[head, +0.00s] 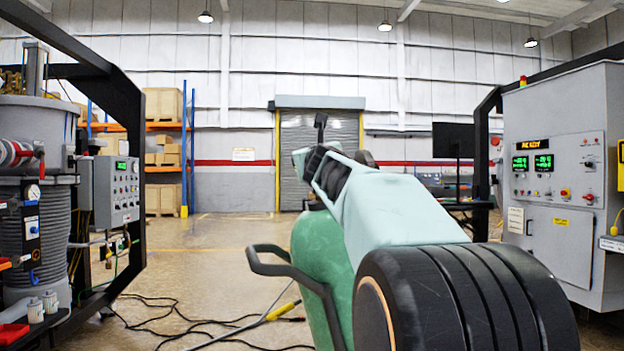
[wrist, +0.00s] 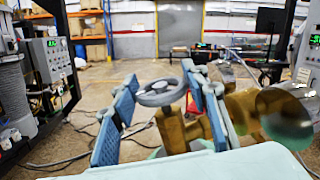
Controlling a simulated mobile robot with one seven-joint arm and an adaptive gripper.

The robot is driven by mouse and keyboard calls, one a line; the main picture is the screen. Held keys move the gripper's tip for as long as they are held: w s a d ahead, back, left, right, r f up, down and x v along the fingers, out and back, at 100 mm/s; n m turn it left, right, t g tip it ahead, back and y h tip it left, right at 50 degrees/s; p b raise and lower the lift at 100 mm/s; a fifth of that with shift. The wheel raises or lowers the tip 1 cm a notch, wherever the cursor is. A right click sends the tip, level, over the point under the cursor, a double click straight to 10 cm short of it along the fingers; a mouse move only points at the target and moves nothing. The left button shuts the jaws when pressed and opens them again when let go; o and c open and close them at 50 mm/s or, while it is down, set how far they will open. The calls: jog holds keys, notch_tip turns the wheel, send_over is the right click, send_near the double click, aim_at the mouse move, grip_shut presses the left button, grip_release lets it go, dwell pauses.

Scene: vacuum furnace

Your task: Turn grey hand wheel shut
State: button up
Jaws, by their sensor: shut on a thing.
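The grey hand wheel (wrist: 163,93) is a ring with a hub, seen in the middle of the wrist view. It sits on a brass valve (wrist: 178,130) below. My gripper (wrist: 160,79) has its two blue-padded fingers on either side of the wheel and is shut on its rim. In the head view my arm reaches forward over a green gas cylinder (head: 316,255), and my gripper (head: 320,150) is seen from behind. My arm hides most of the valve and wheel there.
A dark trolley handle (head: 290,265) curves beside the cylinder. Cables (head: 190,325) lie on the floor at left. A furnace with a control box (head: 117,190) stands at left, a grey control cabinet (head: 555,185) at right. The floor behind is open towards a shutter door (head: 305,150).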

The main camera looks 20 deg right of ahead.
jog(key=shift+a+f+m+g+h+b, duration=0.15)
jog(key=shift+m+h+b, duration=0.25)
jog(key=shift+h+b, duration=0.4)
jog(key=shift+f+m+g+h+b, duration=0.15)
jog(key=shift+m+h+b, duration=0.3)
jog(key=shift+b, duration=0.5)
jog(key=shift+r+h, duration=0.15)
jog(key=shift+h, duration=0.2)
jog(key=shift+r+m+g+h+b, duration=0.1)
jog(key=shift+m+g+h+b, duration=0.3)
jog(key=shift+m+h+b, duration=0.45)
jog(key=o, duration=1.2)
jog(key=shift+c, duration=0.2)
jog(key=v, duration=0.7)
jog(key=shift+s, duration=0.3)
